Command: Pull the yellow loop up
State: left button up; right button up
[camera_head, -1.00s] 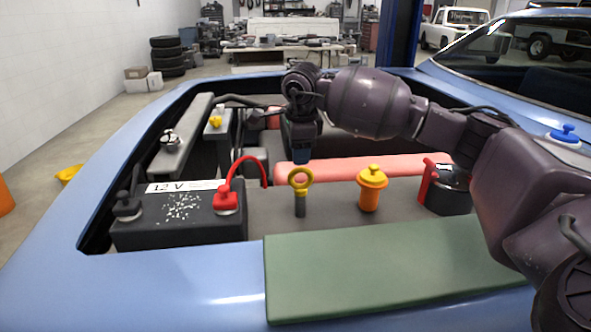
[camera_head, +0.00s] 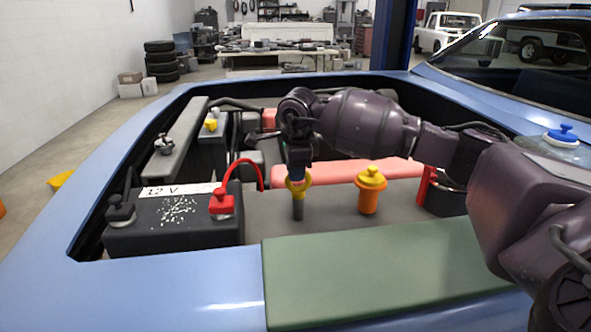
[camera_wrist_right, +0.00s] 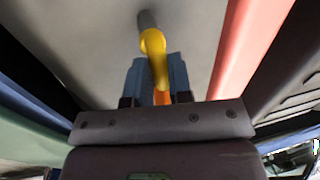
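The yellow loop (camera_head: 297,188) is a ring on a dark grey stem, upright on the grey engine-bay surface right of the battery. My right gripper (camera_head: 299,180) points down from above, its blue fingertips at the top of the ring and partly hiding it. In the right wrist view the loop (camera_wrist_right: 153,45) shows edge-on between the two blue fingers (camera_wrist_right: 158,75), which flank it closely. I cannot tell whether they press on it. My left gripper is not in view.
The battery (camera_head: 175,222) with a red clamp (camera_head: 222,202) and red cable stands left of the loop. An orange cap (camera_head: 369,190) stands close on the right. A pink-red bar (camera_head: 340,171) lies behind. A green pad (camera_head: 380,275) covers the front edge.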

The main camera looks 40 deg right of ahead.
grip_shut()
jog(key=shift+r, duration=0.45)
notch_tip(320, 180, up, 10)
jog(key=p, duration=0.3)
jog(key=shift+r, duration=0.15)
jog(key=shift+w+d, duration=0.1)
jog(key=o, duration=0.7)
grip_release()
